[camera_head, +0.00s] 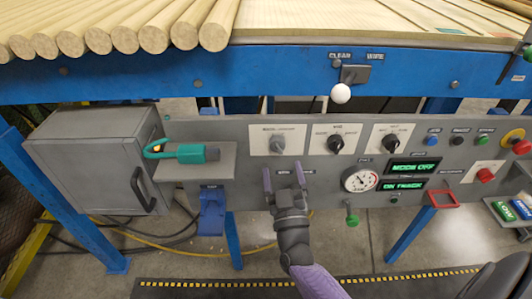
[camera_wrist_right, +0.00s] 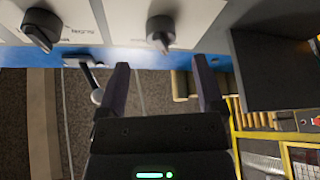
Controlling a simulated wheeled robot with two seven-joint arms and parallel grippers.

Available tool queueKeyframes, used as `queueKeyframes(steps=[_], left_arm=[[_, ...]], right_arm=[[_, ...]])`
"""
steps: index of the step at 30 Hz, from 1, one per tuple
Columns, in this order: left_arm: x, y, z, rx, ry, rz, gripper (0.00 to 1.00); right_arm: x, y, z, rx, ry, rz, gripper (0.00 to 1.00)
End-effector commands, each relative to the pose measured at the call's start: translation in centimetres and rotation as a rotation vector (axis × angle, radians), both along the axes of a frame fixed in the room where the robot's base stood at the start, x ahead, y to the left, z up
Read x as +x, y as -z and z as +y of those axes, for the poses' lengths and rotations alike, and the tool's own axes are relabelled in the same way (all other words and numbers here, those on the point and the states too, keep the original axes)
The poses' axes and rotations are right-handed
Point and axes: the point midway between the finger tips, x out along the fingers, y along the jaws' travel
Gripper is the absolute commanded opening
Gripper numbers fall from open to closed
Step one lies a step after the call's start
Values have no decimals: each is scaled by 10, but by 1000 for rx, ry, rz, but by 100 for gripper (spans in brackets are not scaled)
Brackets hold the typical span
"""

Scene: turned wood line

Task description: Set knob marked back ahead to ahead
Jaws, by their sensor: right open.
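Three dark rotary knobs on white plates sit in a row on the grey panel: a left knob (camera_head: 277,144), a middle knob (camera_head: 335,143) and a right knob (camera_head: 391,144). Their labels are too small to read for certain, so I cannot tell which is marked back ahead. My right gripper (camera_head: 283,176) is open and empty, fingers pointing up, just below the left knob's plate. In the right wrist view, the gripper (camera_wrist_right: 160,80) has one knob (camera_wrist_right: 160,30) beyond its fingers, apart from them, and another knob (camera_wrist_right: 42,28) further left. My left gripper is out of view.
A teal-handled tool (camera_head: 185,152) lies on a shelf left of the knobs, beside a grey cabinet (camera_head: 95,160). A white-ball lever (camera_head: 340,93) hangs above. A round gauge (camera_head: 360,180), green displays (camera_head: 415,168) and coloured buttons (camera_head: 484,139) sit to the right.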

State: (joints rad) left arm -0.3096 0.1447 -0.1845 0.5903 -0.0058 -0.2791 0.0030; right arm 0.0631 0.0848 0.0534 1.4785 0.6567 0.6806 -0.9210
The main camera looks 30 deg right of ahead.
Motion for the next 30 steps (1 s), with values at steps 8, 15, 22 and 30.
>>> queueKeyframes(steps=[8,15,22,30], left_arm=[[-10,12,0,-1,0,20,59],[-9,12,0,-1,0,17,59],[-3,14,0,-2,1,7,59],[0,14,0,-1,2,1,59]], right_arm=[[42,-16,-19,-1,-2,3,87],[46,-19,-21,-1,-3,4,87],[46,-19,-21,0,-3,5,51],[46,-18,-21,0,-3,5,0]])
